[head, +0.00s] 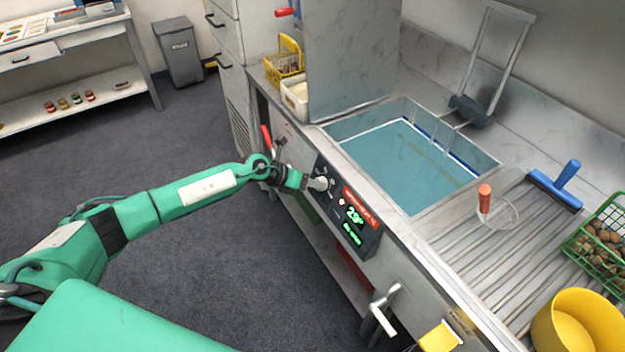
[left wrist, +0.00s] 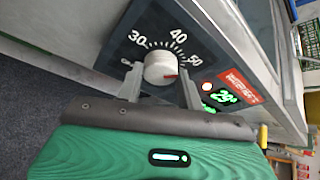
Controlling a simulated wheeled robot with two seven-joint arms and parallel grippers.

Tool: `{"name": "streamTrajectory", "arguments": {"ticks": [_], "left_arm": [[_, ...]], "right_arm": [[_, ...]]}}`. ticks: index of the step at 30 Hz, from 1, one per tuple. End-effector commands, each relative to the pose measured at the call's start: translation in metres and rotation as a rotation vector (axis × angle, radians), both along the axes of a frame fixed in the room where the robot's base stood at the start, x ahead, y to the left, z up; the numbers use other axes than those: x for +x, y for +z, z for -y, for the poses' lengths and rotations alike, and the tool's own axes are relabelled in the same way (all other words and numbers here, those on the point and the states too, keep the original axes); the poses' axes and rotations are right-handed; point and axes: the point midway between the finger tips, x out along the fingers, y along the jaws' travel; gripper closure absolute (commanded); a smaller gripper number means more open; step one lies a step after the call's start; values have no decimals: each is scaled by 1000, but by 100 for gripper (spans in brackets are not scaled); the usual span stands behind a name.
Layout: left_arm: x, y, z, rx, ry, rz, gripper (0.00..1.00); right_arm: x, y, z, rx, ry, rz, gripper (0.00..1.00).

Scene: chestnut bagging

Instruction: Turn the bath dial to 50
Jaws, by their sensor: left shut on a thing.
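The bath dial (left wrist: 160,67) is a round white knob on a dark panel (left wrist: 118,50), with 30, 40 and 50 printed around it. A red mark on the knob sits at its right side, pointing right and below the printed 50 in the left wrist view. My left gripper (left wrist: 160,83) is shut on the dial, one finger on each side. In the head view my left gripper (head: 314,184) reaches the panel on the front of the sink unit and covers much of the dial. My right gripper is not in view.
A green display (head: 354,214) beside the dial reads about 29. The water bath (head: 400,165) lies behind the panel. A lever handle (head: 383,308) juts out below right. A yellow bowl (head: 572,325) and a green basket of chestnuts (head: 600,240) stand at the right.

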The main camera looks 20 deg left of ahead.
Motion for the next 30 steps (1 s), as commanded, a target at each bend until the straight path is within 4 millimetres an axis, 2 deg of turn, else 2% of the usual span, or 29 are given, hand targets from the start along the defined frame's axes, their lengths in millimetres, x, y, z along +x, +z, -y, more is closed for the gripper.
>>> {"name": "streamTrajectory", "arguments": {"ticks": [20, 21, 23, 30], "left_arm": [[-1, -2, 1, 43, -19, 33, 86], [-1, -2, 1, 43, -19, 33, 55], [-1, -2, 1, 43, -19, 32, 43], [-1, -1, 1, 42, -18, 34, 41]], "right_arm": [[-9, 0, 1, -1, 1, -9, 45], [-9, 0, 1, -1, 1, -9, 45], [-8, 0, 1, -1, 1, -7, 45], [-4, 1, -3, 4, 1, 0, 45]]}}
